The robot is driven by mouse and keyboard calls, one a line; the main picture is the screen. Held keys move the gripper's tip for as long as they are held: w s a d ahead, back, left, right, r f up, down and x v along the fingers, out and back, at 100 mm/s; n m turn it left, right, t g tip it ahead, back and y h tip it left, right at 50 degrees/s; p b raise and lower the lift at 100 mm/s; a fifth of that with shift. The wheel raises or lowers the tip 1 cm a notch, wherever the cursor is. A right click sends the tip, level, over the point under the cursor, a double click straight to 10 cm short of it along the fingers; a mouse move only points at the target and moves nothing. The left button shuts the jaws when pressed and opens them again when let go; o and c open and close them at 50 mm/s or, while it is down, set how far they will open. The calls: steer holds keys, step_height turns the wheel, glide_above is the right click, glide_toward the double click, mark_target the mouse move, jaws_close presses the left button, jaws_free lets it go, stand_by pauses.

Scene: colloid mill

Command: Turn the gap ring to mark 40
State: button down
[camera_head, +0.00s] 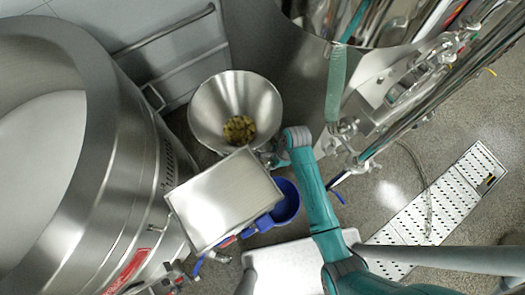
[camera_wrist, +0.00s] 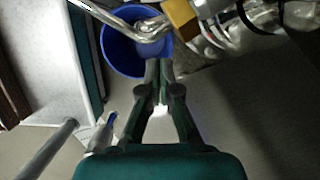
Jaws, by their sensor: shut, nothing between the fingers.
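The colloid mill shows in the head view by its steel funnel hopper (camera_head: 205,105), which holds yellow-green pieces. The gap ring and its marks cannot be made out; the part below the hopper is hidden in the head view. My teal arm reaches up to the hopper's lower right side, and my gripper there is mostly hidden. In the wrist view my gripper (camera_wrist: 161,78) is shut and empty, its fingertips close together. Ahead of the tips are a curved chrome pipe (camera_wrist: 125,22) and a brass-coloured block (camera_wrist: 183,18). I cannot tell whether the fingers touch anything.
A blue bucket (camera_head: 288,208) is below the mill; it also shows in the wrist view (camera_wrist: 120,55). A flat steel box (camera_head: 225,200) is beside the hopper. A large steel vessel (camera_head: 105,190) stands left, pipework (camera_head: 400,90) right. Open floor (camera_head: 385,200) lies at lower right.

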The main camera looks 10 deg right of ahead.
steer(key=a+f, duration=0.6)
steer(key=f, duration=0.3)
steer(key=shift+a+f, duration=0.2)
steer(key=shift+f, duration=0.15)
steer(key=shift+s, duration=0.1)
steer(key=shift+s+a, duration=0.15)
steer(key=shift+a, duration=0.45)
